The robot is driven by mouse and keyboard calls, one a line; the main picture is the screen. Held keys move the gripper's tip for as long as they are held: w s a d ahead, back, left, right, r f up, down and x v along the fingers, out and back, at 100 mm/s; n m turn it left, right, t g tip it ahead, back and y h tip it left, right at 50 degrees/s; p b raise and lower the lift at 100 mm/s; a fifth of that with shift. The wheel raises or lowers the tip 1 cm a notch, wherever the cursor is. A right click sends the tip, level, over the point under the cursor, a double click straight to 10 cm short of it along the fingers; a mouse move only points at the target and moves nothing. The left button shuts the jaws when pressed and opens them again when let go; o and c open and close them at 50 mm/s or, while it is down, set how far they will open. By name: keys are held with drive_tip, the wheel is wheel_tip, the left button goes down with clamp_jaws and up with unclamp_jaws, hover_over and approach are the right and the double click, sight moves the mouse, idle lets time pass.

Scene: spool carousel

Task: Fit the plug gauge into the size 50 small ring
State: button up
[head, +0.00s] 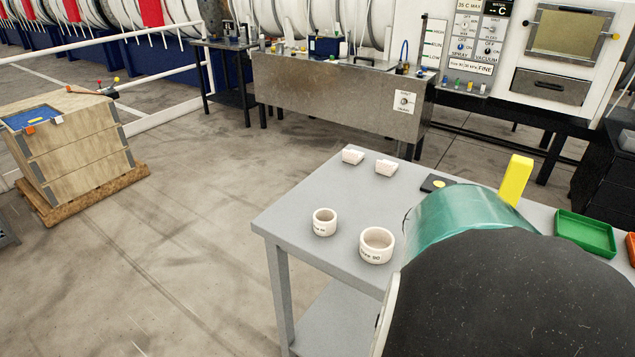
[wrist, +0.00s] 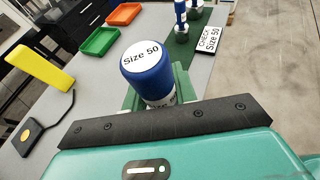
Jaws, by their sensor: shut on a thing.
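The plug gauge (wrist: 147,66) has a blue handle, with "Size 50" on its white top. In the wrist view, my gripper (wrist: 156,97) is shut on it, with green fingers on either side. Its lower end is hidden by my gripper's body. In the head view, a smaller white ring (head: 324,223) and a larger white ring (head: 377,246) stand apart on the grey table (head: 310,190). Both have dark lettering too small to read surely. The gauge and fingertips are hidden behind my arm there. Neither ring shows in the wrist view.
Two small white pieces (head: 353,157) (head: 386,167) lie at the table's back edge. A yellow upright block (head: 515,181), a green tray (head: 585,233) and an orange tray (wrist: 124,14) are on the table. More blue-handled gauges (wrist: 181,18) stand by a "CHECK Size 50" card (wrist: 209,39).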

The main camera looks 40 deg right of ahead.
drive_tip(key=w+d+f, duration=0.5)
drive_tip(key=w+f, duration=0.2)
drive_tip(key=shift+d, duration=0.35)
drive_tip(key=f, duration=0.4)
drive_tip(key=shift+w+d, duration=0.25)
drive_tip(key=shift+w, duration=0.05)
clamp_jaws()
drive_tip(key=shift+a+f, duration=0.1)
drive_tip(key=shift+f, duration=0.1)
drive_tip(key=shift+f, duration=0.15)
drive_tip(key=o, duration=1.1)
unclamp_jaws()
